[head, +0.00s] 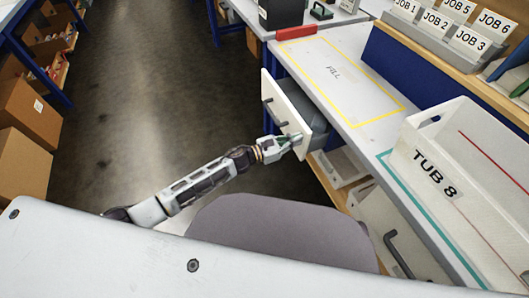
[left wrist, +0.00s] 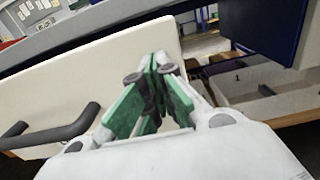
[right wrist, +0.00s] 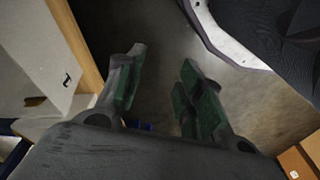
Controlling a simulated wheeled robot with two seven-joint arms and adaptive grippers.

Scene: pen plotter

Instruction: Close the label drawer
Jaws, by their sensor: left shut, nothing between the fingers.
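A drawer with a white front (head: 288,102) and a grey box sticks out from under the worktop, pulled open. I cannot read a label on it. Its dark bar handle (head: 268,106) is on the front face and also shows in the left wrist view (left wrist: 62,132). My left gripper (head: 297,139) is shut and empty, at the lower right end of the drawer front. In the left wrist view its fingers (left wrist: 152,70) overlap the white panel; I cannot tell if they touch. My right gripper (right wrist: 163,62) is open and empty in the right wrist view, over the floor.
The worktop (head: 322,52) carries a yellow-outlined "FILL" area. A white tub marked "TUB 8" (head: 470,160) stands at the right. Another drawer handle (head: 396,254) is below the worktop. Shelves with cardboard boxes (head: 28,105) line the left. The floor between is clear.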

